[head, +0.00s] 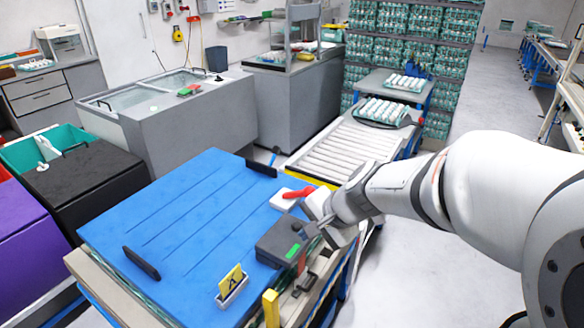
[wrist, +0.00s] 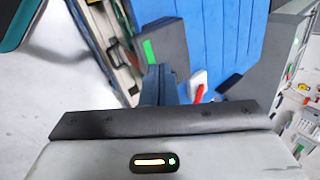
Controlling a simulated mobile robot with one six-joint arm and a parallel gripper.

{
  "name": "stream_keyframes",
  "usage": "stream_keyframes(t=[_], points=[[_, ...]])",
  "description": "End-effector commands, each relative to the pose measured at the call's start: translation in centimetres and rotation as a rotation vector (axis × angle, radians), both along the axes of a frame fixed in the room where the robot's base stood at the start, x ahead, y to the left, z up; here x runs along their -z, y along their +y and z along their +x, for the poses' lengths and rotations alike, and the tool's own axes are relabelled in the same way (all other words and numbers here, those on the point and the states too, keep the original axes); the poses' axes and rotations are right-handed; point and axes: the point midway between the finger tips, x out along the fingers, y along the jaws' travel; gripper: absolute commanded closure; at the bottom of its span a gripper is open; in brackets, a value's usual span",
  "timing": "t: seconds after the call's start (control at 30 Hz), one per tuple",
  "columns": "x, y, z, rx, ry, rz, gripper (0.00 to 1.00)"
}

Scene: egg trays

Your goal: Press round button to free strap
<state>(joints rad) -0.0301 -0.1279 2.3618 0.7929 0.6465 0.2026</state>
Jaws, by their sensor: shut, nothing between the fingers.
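A dark grey box (head: 278,240) with a green rectangle on top sits at the right edge of a blue lid (head: 165,225). The box also shows in the wrist view (wrist: 163,38), just beyond my fingers. My gripper (head: 312,229) is shut and empty, with its fingertips (wrist: 158,72) at or just above the box's near end; I cannot tell whether they touch. No round button can be made out; the gripper may cover it. No strap can be told for certain. A red lever (head: 298,192) on a white base lies just behind the gripper.
Black handles (head: 141,263) stand on the lid's edges. A yellow card marked A (head: 231,281) stands in a holder at the front. A roller conveyor (head: 335,150) with an egg tray (head: 382,112) lies behind.

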Motion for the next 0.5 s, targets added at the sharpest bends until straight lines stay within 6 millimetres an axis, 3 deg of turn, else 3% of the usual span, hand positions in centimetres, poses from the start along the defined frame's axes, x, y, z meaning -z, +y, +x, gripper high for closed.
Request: stream_keyframes(t=[0.03,0.2,0.33,0.5], points=[[-1.4,0.7,2.1,0.103,0.027,0.076,1.00],[-2.2,1.5,8.2,0.456,0.108,0.300,1.00],[-1.9,1.3,11.0,0.645,0.155,0.402,1.00],[-1.5,1.0,12.5,0.760,0.185,0.460,1.00]])
